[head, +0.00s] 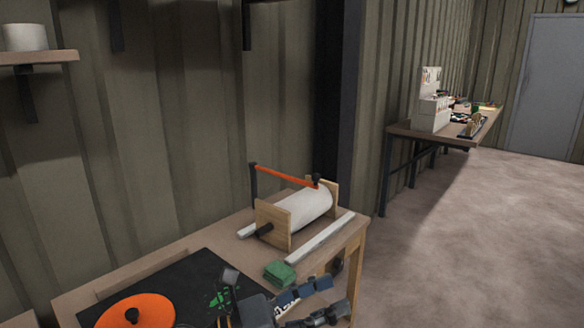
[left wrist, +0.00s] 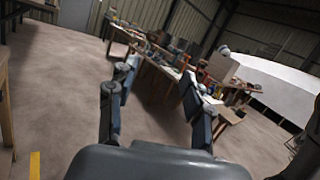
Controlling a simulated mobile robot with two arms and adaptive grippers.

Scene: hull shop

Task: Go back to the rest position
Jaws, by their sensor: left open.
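My left gripper (head: 338,300) is at the bottom of the head view, by the near right corner of a wooden bench (head: 360,240). It is open, with a gap between its two fingers. In the left wrist view the left gripper (left wrist: 158,75) shows both fingers spread apart with nothing between them. The shop floor and tables show beyond them. My right gripper is in neither view.
The bench holds a white roll (head: 308,208) in a wooden stand with an orange bar (head: 285,175), a green block (head: 280,272) and an orange disc (head: 150,312) on a black mat (head: 195,270). A farther table (head: 400,130) stands by the wall. Open floor (head: 450,240) lies right.

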